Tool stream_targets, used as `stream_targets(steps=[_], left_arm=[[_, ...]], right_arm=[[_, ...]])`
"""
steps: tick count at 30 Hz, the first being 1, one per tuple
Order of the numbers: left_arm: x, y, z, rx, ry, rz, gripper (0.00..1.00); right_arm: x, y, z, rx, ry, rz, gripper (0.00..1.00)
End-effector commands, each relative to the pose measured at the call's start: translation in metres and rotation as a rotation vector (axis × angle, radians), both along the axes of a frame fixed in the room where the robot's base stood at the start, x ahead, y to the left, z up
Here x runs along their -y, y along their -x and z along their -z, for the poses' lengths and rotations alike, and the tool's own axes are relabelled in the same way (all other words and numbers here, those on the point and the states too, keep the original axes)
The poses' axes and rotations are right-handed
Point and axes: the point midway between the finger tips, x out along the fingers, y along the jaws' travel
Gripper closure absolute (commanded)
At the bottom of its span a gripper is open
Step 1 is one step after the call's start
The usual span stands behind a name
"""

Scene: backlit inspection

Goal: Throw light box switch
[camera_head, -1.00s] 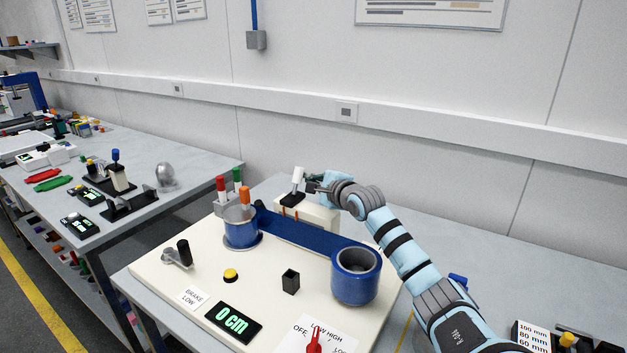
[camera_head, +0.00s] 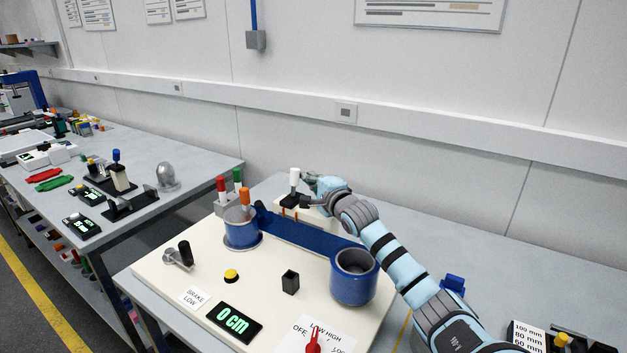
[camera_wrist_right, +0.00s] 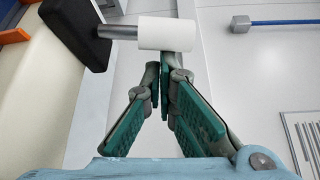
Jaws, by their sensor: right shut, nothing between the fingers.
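The light box switch is a lever with a white cylindrical knob (camera_head: 295,177) on a black base (camera_head: 290,201). It sits on a cream box behind the blue belt, and its lever stands about upright in the head view. In the right wrist view the white knob (camera_wrist_right: 167,33) and its metal stem lie just past my fingertips. My right gripper (camera_head: 306,187) is just right of the lever, its fingertips close together and empty. I cannot tell whether they touch the knob. My left gripper is not in view.
In front stands a cream board (camera_head: 185,270) with two blue drums, a blue belt (camera_head: 305,234), a black crank handle, a yellow button (camera_head: 231,275) and a green "0 cm" display (camera_head: 233,322). A red selector knob (camera_head: 314,342) is at the front. The wall is behind.

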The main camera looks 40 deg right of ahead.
Motion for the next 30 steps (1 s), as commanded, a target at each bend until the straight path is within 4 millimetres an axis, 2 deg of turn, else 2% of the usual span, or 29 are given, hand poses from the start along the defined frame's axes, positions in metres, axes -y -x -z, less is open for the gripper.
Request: stream_targets(steps=[7, 21, 30], left_arm=[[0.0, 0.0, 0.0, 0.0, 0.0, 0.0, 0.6], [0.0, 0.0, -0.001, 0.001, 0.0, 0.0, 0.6], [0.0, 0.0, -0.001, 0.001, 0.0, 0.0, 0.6]], right_arm=[[-0.013, 0.002, -0.005, 0.059, 0.205, -0.001, 1.0], [-0.032, 0.005, -0.01, 0.058, 0.197, 0.0, 1.0], [-0.035, 0.005, -0.009, 0.057, 0.196, 0.001, 1.0]])
